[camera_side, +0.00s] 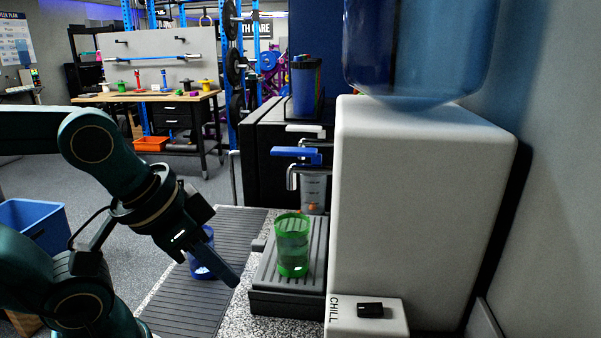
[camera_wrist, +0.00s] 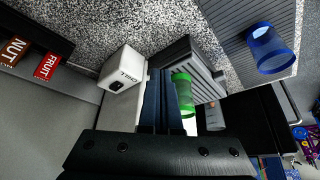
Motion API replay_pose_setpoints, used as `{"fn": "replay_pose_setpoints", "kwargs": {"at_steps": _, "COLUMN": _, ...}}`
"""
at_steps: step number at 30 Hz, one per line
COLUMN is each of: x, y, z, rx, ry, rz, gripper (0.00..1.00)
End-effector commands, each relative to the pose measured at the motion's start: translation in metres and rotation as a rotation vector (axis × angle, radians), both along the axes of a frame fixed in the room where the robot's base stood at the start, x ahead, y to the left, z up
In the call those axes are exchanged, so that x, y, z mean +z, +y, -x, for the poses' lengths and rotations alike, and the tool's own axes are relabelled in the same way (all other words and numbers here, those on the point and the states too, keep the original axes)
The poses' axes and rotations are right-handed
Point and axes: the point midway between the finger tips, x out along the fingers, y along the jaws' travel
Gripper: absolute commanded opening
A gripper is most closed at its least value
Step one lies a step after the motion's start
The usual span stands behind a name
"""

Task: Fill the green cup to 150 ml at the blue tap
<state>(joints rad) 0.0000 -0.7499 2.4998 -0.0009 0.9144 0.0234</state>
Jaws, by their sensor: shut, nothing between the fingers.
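The green cup (camera_side: 292,247) stands upright on the ridged drip tray (camera_side: 262,295), below the spout of the blue tap (camera_side: 296,154). It is see-through; I cannot read a water level in it. No stream shows between spout and cup. My gripper (camera_side: 236,280) is shut and empty, to the left of the drip tray and apart from the cup, fingers pointing down to the right. In the wrist view, my gripper's fingers (camera_wrist: 163,75) partly cover the green cup (camera_wrist: 184,95).
A blue cup (camera_side: 200,262) stands on the grey ridged mat (camera_side: 180,309), partly behind my gripper. A white-handled tap (camera_side: 305,129) and a clear container (camera_side: 314,188) are behind the blue tap. The white dispenser (camera_side: 420,200) blocks the right; a CHILL box (camera_side: 345,312) juts forward.

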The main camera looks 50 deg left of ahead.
Motion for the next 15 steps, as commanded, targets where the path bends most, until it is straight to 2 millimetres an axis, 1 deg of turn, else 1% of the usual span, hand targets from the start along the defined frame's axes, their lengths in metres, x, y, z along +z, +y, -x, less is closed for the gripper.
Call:
{"fn": "replay_pose_setpoints", "kwargs": {"at_steps": 2, "x": 0.006, "y": -0.002, "z": 0.003, "rx": -0.04, "ry": 0.018, "rz": -0.007, "gripper": 0.0}}
{"fn": "replay_pose_setpoints", "kwargs": {"at_steps": 5, "x": 0.029, "y": -0.007, "z": -0.001, "rx": -0.096, "ry": 0.017, "rz": -0.008, "gripper": 0.0}}
{"fn": "replay_pose_setpoints", "kwargs": {"at_steps": 10, "x": 0.079, "y": -0.01, "z": -0.018, "rx": -0.167, "ry": 0.02, "rz": -0.001, "gripper": 0.0}}
{"fn": "replay_pose_setpoints", "kwargs": {"at_steps": 15, "x": 0.126, "y": -0.006, "z": -0.038, "rx": -0.22, "ry": 0.011, "rz": 0.006, "gripper": 0.0}}
